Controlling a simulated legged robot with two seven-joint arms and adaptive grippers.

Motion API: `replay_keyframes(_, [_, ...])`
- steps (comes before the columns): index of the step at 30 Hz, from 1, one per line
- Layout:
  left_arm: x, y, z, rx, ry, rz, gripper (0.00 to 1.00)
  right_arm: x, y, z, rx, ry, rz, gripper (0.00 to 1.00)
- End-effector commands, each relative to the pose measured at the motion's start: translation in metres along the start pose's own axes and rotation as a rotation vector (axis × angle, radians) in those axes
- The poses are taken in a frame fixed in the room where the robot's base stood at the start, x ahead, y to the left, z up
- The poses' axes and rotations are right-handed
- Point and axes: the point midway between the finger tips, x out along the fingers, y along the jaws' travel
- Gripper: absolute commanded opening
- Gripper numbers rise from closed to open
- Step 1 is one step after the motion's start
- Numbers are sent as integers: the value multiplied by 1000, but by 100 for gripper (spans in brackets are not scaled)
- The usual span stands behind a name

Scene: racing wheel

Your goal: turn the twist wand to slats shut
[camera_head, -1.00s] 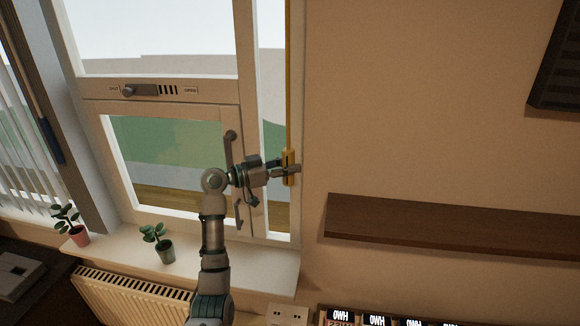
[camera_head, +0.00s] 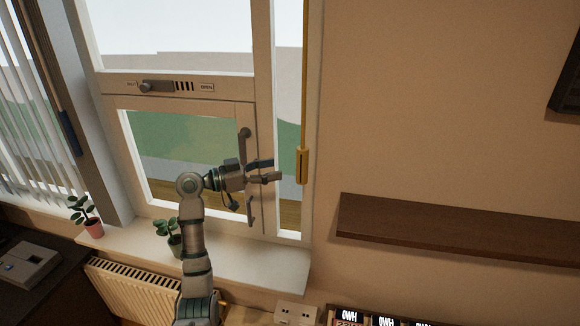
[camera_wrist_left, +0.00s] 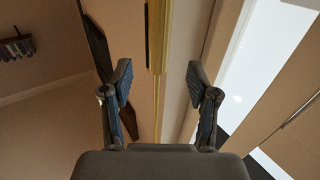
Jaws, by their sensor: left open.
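A yellow rod with a thicker, dark-slotted handle (camera_head: 302,166) hangs upright at the right side of the window. A second rod with a dark blue handle (camera_head: 70,133) hangs at the left, beside the pale vertical slats (camera_head: 28,110), which have gaps between them. The frames do not show which rod is the twist wand. My left gripper (camera_head: 272,170) is open and empty, a little left of the yellow handle and apart from it. In the left wrist view, the yellow rod (camera_wrist_left: 159,40) shows beyond and between the open fingertips (camera_wrist_left: 159,78). My right gripper is not in view.
The window has a lever handle (camera_head: 246,150) close behind my left gripper and a vent slider (camera_head: 157,87) above. A brown shelf (camera_head: 450,233) juts out at right.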

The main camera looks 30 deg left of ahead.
Motion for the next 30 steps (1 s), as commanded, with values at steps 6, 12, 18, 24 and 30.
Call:
replay_keyframes(6, [-26,-1,0,1,0,-2,60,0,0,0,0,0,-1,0])
replay_keyframes(12, [-29,1,0,1,0,0,60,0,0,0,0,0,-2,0])
replay_keyframes(18, [-28,1,0,1,0,0,60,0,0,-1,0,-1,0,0])
replay_keyframes(24, [-29,0,1,0,-2,-1,60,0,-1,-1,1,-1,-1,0])
replay_keyframes(30, [-5,6,66,-43,-136,-33,60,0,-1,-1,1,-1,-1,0])
